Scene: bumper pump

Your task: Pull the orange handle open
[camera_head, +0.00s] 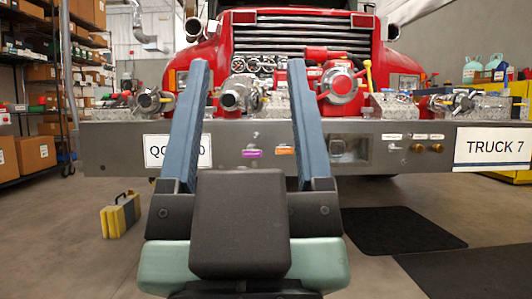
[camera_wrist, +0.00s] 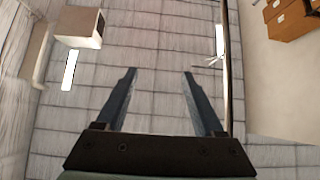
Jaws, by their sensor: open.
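The orange handle (camera_head: 284,150) is a small tab on the grey front face of the truck's bumper (camera_head: 400,135). It sits just right of a similar purple handle (camera_head: 252,153). My gripper (camera_head: 248,65) stands up in front of the bumper in the head view, its two blue fingers wide apart and nothing between them. The orange handle shows in the gap between the fingers, close to the right finger. In the wrist view my gripper (camera_wrist: 160,72) is also open and empty, and the camera looks at the ceiling; no handle shows there.
The red truck (camera_head: 300,35) stands behind the bumper, with valves and pump fittings (camera_head: 240,94) along the bumper top. A yellow and black case (camera_head: 120,214) is on the floor at left. Dark mats (camera_head: 400,230) lie at right. Shelves with boxes (camera_head: 40,150) line the left.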

